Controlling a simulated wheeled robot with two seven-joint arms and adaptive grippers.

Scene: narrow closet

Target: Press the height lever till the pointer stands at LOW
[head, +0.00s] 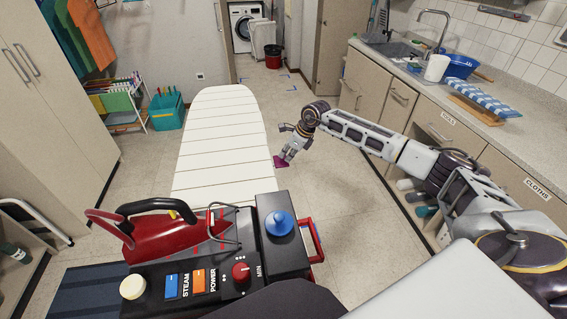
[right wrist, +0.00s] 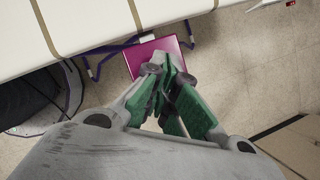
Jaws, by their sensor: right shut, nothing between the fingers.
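The ironing board (head: 215,130) has a pale striped cover and runs away from me. A flat magenta plate (head: 280,162), which looks like the height lever's pad, shows at its right edge. In the right wrist view this plate (right wrist: 160,50) lies just past my fingertips, below the board's edge. My right gripper (head: 287,156) is shut and empty, pointing down beside the board. In the right wrist view its green-padded fingers (right wrist: 170,72) overlap the plate; I cannot tell whether they touch it. The pointer and the LOW mark are not visible. My left gripper is out of view.
A red iron (head: 165,235) and a control panel with knobs (head: 240,272) stand at the board's near end. Purple legs (right wrist: 90,70) show under the board. A counter with drawers (head: 440,125) lines the right. Floor between board and counter is clear.

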